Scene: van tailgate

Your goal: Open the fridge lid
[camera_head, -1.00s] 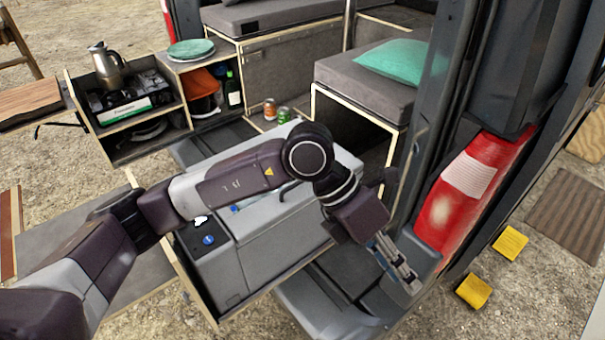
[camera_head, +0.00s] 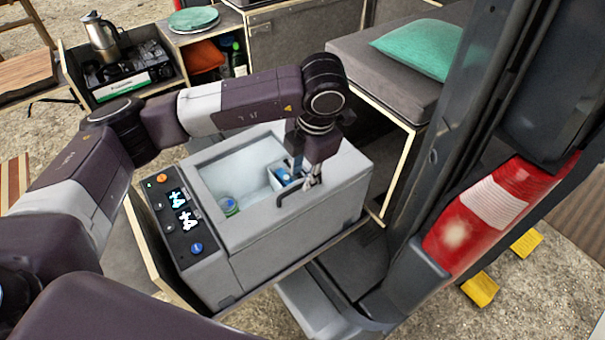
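The grey fridge (camera_head: 300,230) stands in the pull-out box at the van's rear. I cannot make out the lid as a separate panel. A dark handle (camera_head: 290,196) is on the near rim. My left gripper (camera_head: 313,181) points down at the right end of the opening, close to the handle. Whether it touches is unclear, and its fingers are too small to read. My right gripper is not in view.
The control panel (camera_head: 180,217) is at the fridge's left end. A stove (camera_head: 120,75) and kettle (camera_head: 100,35) stand behind. A bench cushion (camera_head: 385,75) and the dark van pillar (camera_head: 450,130) with a red tail light (camera_head: 495,215) bound the right side.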

